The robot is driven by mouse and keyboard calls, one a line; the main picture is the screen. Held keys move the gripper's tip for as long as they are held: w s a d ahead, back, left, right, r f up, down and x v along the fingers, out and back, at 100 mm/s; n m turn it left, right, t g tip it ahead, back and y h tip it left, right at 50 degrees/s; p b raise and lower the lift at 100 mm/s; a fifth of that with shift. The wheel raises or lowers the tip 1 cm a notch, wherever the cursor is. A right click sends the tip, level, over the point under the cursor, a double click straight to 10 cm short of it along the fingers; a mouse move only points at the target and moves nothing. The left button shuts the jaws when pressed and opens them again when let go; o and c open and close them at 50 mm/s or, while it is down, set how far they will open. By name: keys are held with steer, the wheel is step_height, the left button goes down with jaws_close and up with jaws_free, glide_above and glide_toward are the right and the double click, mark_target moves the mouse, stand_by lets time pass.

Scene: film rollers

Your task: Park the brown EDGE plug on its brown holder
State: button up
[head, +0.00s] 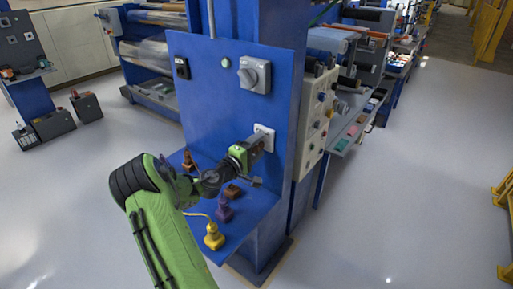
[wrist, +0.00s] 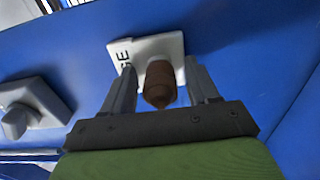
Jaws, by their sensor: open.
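The brown plug (wrist: 160,84) sits against a white plate (wrist: 118,52) on the blue panel. Part of the lettering, "GE", shows on the plate. My gripper (wrist: 161,68) is open, with one finger on each side of the plug. I see gaps between the fingers and the plug. In the head view my gripper (head: 258,143) is at the white plate (head: 264,130) and hides the plug. A low brown block (head: 232,191), which looks like the brown holder, is on the blue shelf below my gripper. Nothing shows standing on it.
The blue shelf (head: 255,218) also carries a purple plug (head: 224,209), a yellow plug (head: 214,238) with a yellow cord, and an orange-brown piece (head: 188,161) at the back left. A grey rotary switch (head: 254,74) juts from the panel above my gripper.

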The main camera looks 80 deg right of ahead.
steer(key=shift+c, duration=0.2)
stand_by(0.4)
jaws_close()
steer(key=shift+w+a+f, duration=0.1)
steer(key=shift+b+v, duration=1.2)
steer(key=shift+v, duration=1.7)
